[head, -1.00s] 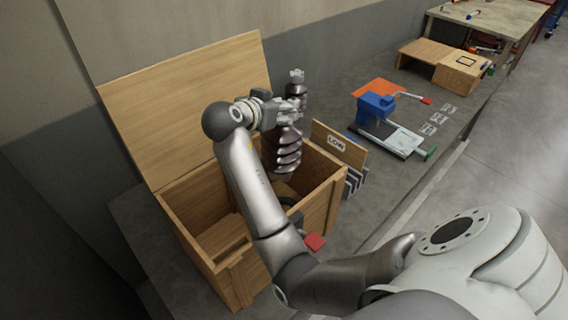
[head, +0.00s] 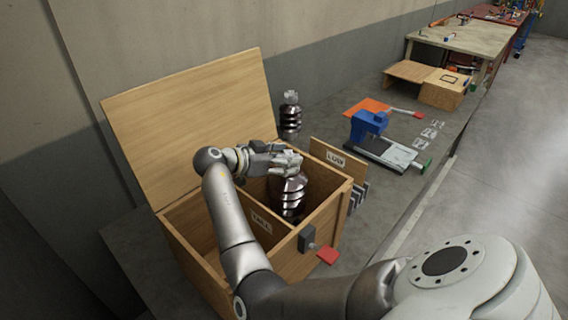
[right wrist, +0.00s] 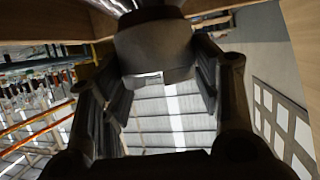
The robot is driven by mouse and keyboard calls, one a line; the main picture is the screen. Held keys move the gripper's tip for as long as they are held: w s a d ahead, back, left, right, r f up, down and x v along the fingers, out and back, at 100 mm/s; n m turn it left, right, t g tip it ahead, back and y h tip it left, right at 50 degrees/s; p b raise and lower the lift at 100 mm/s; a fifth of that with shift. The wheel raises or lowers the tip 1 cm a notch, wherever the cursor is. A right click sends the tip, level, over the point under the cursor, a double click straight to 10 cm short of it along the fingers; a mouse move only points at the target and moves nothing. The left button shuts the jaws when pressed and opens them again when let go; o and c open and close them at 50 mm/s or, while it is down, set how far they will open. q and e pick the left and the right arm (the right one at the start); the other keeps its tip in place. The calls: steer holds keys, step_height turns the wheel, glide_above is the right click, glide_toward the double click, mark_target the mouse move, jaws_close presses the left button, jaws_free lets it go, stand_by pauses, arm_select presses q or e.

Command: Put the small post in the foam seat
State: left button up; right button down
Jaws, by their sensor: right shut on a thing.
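My right gripper (head: 284,163) is shut on the top of a dark brown ribbed post (head: 288,196), held upright with its lower part inside the right compartment of the open wooden crate (head: 332,205). In the right wrist view the fingers close on a dark round piece (right wrist: 153,50). A second brown ribbed post (head: 289,118) stands behind the crate. I cannot tell by size which post is the small one. The foam seat is not visible; the compartment's floor is hidden by the post and walls. My left gripper is not in view.
The crate's lid (head: 190,125) stands open behind it. A divider labelled TALL (head: 261,222) splits the crate. A red-ended latch (head: 326,255) sticks out in front. A labelled board (head: 337,160) and a blue device (head: 368,127) stand to the right.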

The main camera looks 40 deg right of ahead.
mark_target(285, 182)
steer(key=shift+w+d+f+p, duration=0.15)
steer(key=shift+f+p, duration=0.3)
steer(key=shift+f, duration=1.45)
steer(key=shift+f+p, duration=0.45)
steer(key=shift+f, duration=1.7)
steer(key=c, duration=0.9)
jaws_free()
steer(key=shift+s+f, duration=0.25)
steer(key=shift+f, duration=0.25)
steer(key=o, duration=0.4)
steer(key=shift+s+a+r, duration=0.15)
steer(key=shift+a+r, duration=0.05)
steer(key=shift+a, duration=0.05)
steer(key=shift+f, duration=0.1)
steer(key=shift+d, duration=0.1)
